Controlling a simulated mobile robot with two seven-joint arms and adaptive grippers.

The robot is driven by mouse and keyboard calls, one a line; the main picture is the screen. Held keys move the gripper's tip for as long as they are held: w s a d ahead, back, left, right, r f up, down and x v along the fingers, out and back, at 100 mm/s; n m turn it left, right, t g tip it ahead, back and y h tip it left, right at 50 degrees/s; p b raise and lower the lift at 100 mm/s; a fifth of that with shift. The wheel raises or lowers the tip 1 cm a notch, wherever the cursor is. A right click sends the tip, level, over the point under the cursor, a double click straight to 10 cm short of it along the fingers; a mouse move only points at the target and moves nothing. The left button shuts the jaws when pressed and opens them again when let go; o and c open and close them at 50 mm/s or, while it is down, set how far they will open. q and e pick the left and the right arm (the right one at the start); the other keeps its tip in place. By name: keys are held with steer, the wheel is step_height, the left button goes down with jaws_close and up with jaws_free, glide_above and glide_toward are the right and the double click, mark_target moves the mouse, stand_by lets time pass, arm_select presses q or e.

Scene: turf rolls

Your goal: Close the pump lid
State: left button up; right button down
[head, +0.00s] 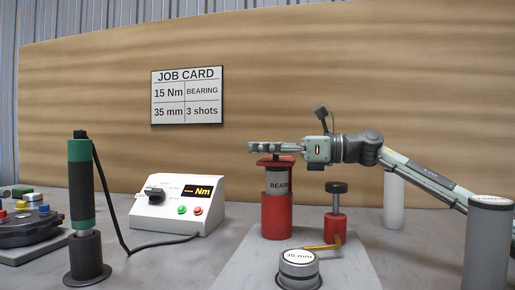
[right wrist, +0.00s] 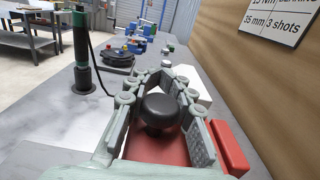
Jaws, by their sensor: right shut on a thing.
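A red pump (head: 277,215) with a grey band lettered "BEARING" stands on a light grey plate. A red lid-like cap (head: 265,163) is at its top, level as far as I can see. My right gripper (head: 262,148) reaches in from the right, level, just over this cap. In the right wrist view its fingers (right wrist: 157,108) are closed around a round black knob (right wrist: 160,108), with a red surface (right wrist: 140,149) below it. The gripper hides part of the cap, so I cannot tell whether it is fully seated. My left gripper is out of view.
A smaller red post with a black knob (head: 337,187) stands right of the pump. A "35 mm" puck (head: 298,258) is in front. A control box (head: 178,203) and a green-black tool (head: 82,185) stand left. Grey and white cylinders (head: 489,240) stand right.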

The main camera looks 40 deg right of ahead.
steer(key=shift+f, duration=0.1)
steer(key=c, duration=1.3)
jaws_free()
step_height(320, 180, up, 10)
